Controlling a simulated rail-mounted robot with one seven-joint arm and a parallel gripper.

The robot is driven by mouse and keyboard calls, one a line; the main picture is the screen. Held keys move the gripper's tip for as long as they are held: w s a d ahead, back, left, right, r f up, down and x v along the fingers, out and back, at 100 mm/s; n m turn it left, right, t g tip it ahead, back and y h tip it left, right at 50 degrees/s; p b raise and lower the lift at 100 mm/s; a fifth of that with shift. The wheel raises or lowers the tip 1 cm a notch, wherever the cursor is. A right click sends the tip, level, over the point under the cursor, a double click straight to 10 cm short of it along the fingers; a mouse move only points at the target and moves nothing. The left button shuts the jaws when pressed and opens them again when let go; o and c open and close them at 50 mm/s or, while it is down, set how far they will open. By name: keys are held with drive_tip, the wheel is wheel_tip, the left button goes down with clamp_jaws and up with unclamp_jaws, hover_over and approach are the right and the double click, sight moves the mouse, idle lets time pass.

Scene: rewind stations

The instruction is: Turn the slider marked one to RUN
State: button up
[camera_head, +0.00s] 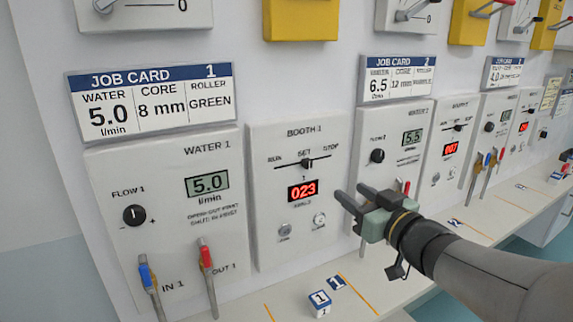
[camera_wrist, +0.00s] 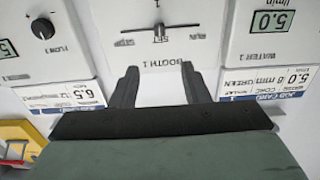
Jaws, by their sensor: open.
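The Booth 1 panel (camera_head: 265,215) carries a horizontal slider (camera_head: 306,163) with RUN at its left end, SET in the middle and STOP at its right end. The slider's knob stands at SET. In the wrist view, which is upside down, the slider knob (camera_wrist: 159,31) also stands at the middle, with RUN on the right. My gripper (camera_head: 352,194) is in front of the panel's right edge, below and right of the slider. In the wrist view its fingers (camera_wrist: 158,68) are apart with nothing between them, and the slider lies beyond the fingertips.
A red display (camera_head: 303,190) reading 023 and two round buttons sit below the slider. The Water 1 panel (camera_head: 165,225) with a flow knob (camera_head: 134,215) and blue and red levers is to the left. A numbered cube (camera_head: 319,303) is on the shelf below.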

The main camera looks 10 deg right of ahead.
sight(309, 164)
drive_tip(key=p+x, duration=0.2)
drive_tip(key=x, duration=1.3)
drive_tip(key=shift+w+a, duration=0.15)
drive_tip(key=shift+w, duration=0.25)
clamp_jaws()
